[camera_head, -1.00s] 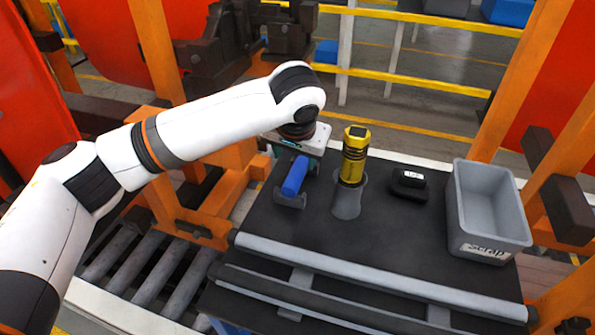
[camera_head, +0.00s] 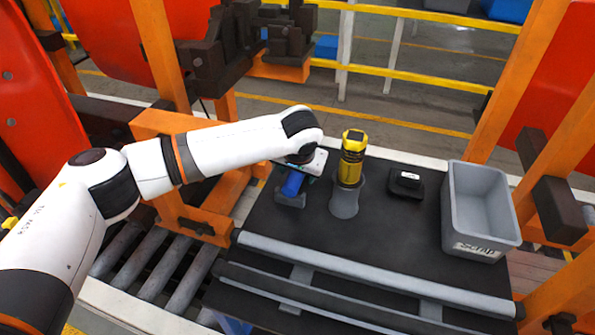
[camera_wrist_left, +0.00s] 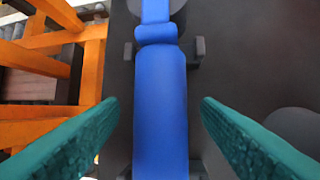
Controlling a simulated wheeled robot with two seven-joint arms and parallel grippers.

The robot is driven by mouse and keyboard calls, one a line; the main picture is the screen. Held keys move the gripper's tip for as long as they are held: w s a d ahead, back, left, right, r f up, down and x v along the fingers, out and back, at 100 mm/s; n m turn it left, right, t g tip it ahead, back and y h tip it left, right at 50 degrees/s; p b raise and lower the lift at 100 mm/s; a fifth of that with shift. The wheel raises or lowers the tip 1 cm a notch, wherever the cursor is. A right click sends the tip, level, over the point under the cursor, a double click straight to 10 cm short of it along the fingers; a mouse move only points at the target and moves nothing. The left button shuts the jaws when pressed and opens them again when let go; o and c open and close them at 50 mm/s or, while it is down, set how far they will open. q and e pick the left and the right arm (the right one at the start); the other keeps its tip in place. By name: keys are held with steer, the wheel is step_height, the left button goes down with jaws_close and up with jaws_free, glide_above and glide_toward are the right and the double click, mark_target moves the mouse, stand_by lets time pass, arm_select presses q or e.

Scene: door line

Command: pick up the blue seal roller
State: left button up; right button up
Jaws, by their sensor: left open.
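The blue seal roller (camera_head: 292,184) lies in a dark cradle (camera_head: 290,201) on the left part of the black table top. In the left wrist view the roller (camera_wrist_left: 161,100) runs up the middle of the picture, with cradle prongs (camera_wrist_left: 199,50) beside it. My left gripper (camera_wrist_left: 160,105) is open, with one green finger on each side of the roller and a gap on both sides. In the head view my left wrist hangs over the roller and hides its far part. My right gripper is not in view.
A yellow and black tool (camera_head: 352,160) stands in a grey holder (camera_head: 345,201) close to the right of the roller. A black device (camera_head: 406,183) and a grey scrap bin (camera_head: 480,210) stand farther right. An orange frame (camera_head: 190,185) is left of the table.

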arm_select(q)
steer(key=shift+f+p, duration=0.25)
steer(key=shift+p, duration=0.05)
steer(key=shift+c, duration=0.6)
steer(key=c, duration=1)
steer(key=shift+r+b, duration=0.35)
steer(key=shift+b, duration=0.15)
steer(key=shift+c, duration=0.2)
step_height(320, 180, up, 10)
steer(key=shift+f+b, duration=0.1)
steer(key=shift+b, duration=0.85)
